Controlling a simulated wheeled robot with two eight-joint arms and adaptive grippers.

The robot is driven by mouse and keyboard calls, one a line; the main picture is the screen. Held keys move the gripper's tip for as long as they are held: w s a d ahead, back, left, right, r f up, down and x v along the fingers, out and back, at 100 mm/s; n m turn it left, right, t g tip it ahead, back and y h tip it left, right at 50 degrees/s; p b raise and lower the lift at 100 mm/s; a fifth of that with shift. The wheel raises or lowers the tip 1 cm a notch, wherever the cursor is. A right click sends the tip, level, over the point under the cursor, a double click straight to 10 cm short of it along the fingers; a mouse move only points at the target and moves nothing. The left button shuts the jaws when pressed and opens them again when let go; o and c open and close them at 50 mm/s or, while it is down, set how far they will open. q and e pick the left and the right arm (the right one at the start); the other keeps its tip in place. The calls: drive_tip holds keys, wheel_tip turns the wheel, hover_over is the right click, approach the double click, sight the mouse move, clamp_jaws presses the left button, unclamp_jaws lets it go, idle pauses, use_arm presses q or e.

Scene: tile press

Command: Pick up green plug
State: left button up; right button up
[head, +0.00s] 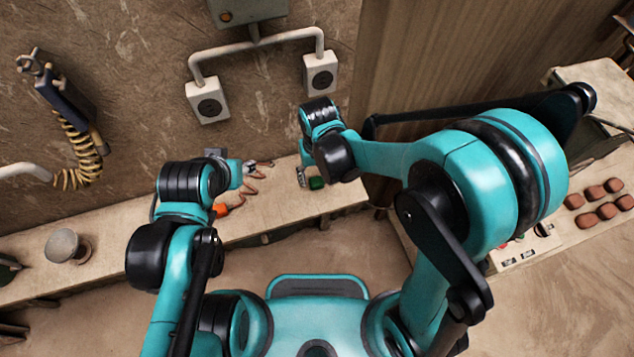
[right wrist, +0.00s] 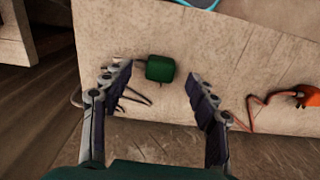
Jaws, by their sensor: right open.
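The green plug (head: 317,183) lies on the narrow bench (head: 270,207) against the wall, partly hidden by my right wrist in the head view. In the right wrist view the green plug (right wrist: 160,68) sits between and just beyond the fingertips of my right gripper (right wrist: 160,80). The right gripper is open and empty, with a finger on each side of the plug and visible gaps. A dark cable lies near the plug. My left gripper (head: 252,167) is over the bench further left; its fingers are too small to read.
An orange plug (head: 221,210) with a reddish cable lies left of the green plug, and it shows in the right wrist view (right wrist: 308,95). Two wall sockets (head: 208,106) (head: 320,73) hang above the bench.

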sight(317, 181)
drive_tip(key=f, duration=0.1)
drive_tip(key=f+b, duration=0.1)
drive_tip(key=f, duration=0.1)
drive_tip(key=shift+w+a, duration=0.2)
drive_tip(key=shift+f, duration=0.55)
drive_tip(key=c, duration=1.2)
drive_tip(key=shift+r, duration=0.15)
drive_tip(key=shift+c, duration=0.2)
